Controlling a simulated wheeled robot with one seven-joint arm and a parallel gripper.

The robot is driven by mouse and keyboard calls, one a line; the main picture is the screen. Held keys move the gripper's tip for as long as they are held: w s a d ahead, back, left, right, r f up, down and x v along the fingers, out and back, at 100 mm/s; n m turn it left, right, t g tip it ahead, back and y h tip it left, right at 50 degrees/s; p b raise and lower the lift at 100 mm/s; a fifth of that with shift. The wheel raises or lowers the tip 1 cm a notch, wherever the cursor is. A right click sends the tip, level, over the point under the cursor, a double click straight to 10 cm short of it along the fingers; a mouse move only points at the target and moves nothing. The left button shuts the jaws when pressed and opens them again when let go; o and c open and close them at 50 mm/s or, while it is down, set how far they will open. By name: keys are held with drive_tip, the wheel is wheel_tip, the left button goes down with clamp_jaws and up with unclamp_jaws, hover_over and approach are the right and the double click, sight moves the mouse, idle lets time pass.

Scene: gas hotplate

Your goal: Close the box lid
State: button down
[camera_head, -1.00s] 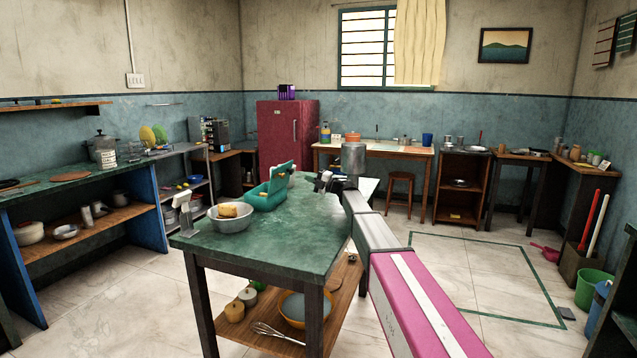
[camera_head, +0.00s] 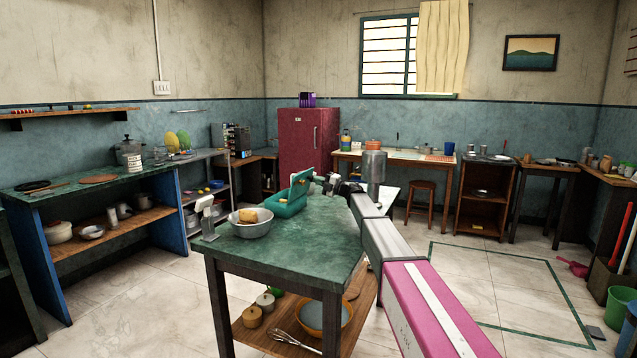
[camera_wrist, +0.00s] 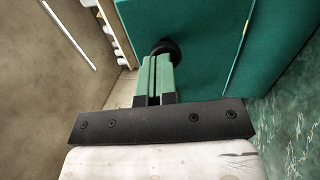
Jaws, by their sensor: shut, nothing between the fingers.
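The teal box (camera_head: 284,209) stands on the green table. Its lid (camera_head: 301,184) is up, standing steeply at the box's right side. My gripper (camera_head: 316,178) is just right of the lid, at its outer face. In the wrist view the gripper's two green fingers (camera_wrist: 158,62) are together with nothing between them. Their tips reach the teal panel of the lid (camera_wrist: 205,45), next to a dark round part (camera_wrist: 165,47). I cannot tell whether they touch it. The inside of the box is mostly hidden.
The table's front half is clear.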

sight(309, 172)
drive_tip(key=shift+w+a+r+g+h, duration=0.3)
drive_tip(key=shift+a+r+h, duration=0.45)
drive_tip(key=shift+h, duration=0.25)
drive_tip(key=a+h, duration=0.1)
drive_tip(key=a+r+h, duration=0.1)
drive_tip(key=w+a+g+h, duration=0.1)
drive_tip(key=shift+r, duration=0.25)
drive_tip(key=a+h, duration=0.1)
drive_tip(key=w+a+g+h, duration=0.1)
drive_tip(key=h, duration=0.1)
drive_tip(key=shift+w+a+r, duration=0.1)
drive_tip(key=shift+a+r, duration=0.1)
drive_tip(key=shift+a, duration=0.15)
drive_tip(key=x, duration=1.1)
drive_tip(key=shift+f, duration=0.15)
